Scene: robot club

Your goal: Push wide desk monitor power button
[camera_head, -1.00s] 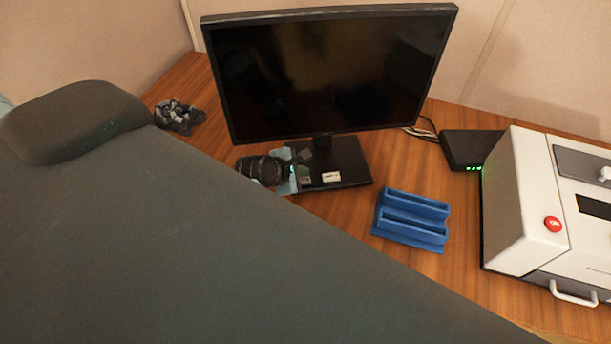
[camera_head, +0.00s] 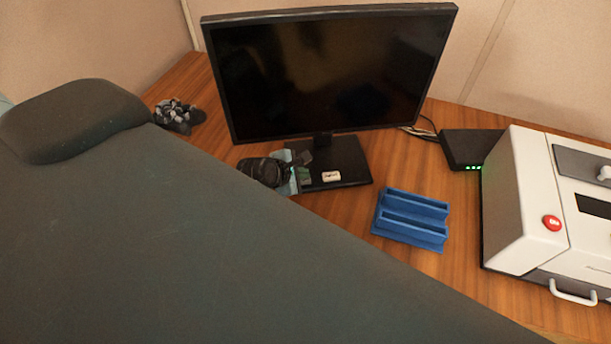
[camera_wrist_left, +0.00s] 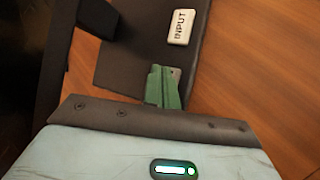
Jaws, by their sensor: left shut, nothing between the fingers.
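The wide desk monitor (camera_head: 325,75) stands upright at the back of the desk, its screen dark. Its black base (camera_head: 350,162) lies flat below it and also shows in the left wrist view (camera_wrist_left: 125,62). A white button marked INPUT (camera_wrist_left: 180,27) sits on the base; in the head view it is a small white piece (camera_head: 331,176). No power button can be made out. My left gripper (camera_head: 306,174) is low over the left part of the base, left of the INPUT button. Its green fingers (camera_wrist_left: 164,86) are shut and empty; contact with the base cannot be told.
A blue slotted holder (camera_head: 411,220) is right of the base. A black box with green lights (camera_head: 470,149) and a white machine with a red button (camera_head: 525,200) stand farther right.

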